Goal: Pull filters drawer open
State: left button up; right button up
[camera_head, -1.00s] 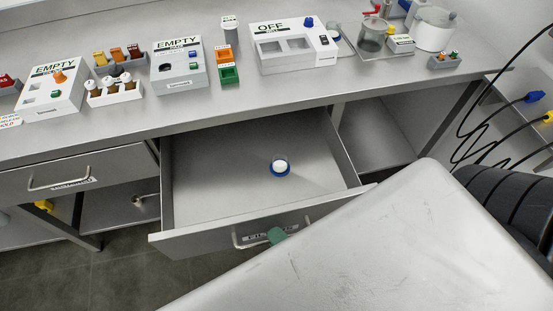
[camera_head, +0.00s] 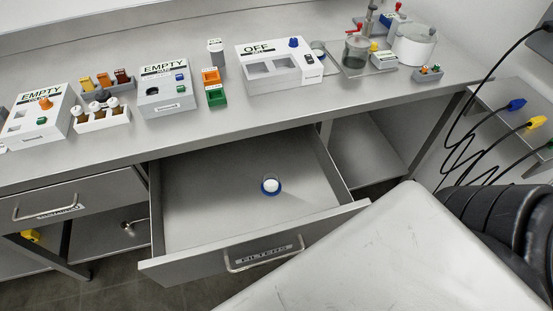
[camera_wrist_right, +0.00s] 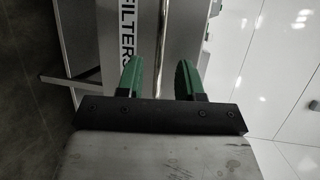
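The filters drawer (camera_head: 215,223) under the bench is pulled well out, and its inside shows. Its front carries a "FILTERS" label and a bar handle (camera_head: 262,259). In the right wrist view, my right gripper's (camera_wrist_right: 159,68) two green fingers are apart. The drawer handle (camera_wrist_right: 162,40) runs between or just beyond them; I cannot tell if they touch it. The right fingers do not show in the head view. My left gripper is in neither view.
A closed drawer (camera_head: 75,201) with a handle is to the left. The bench top (camera_head: 205,122) carries an "OFF" box (camera_head: 270,72), two "EMPTY" boxes, vials and glassware. An open shelf space (camera_head: 362,160) is right of the drawer. Cables hang at the right.

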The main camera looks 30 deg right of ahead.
jog(key=v, duration=0.4)
dwell(0.5)
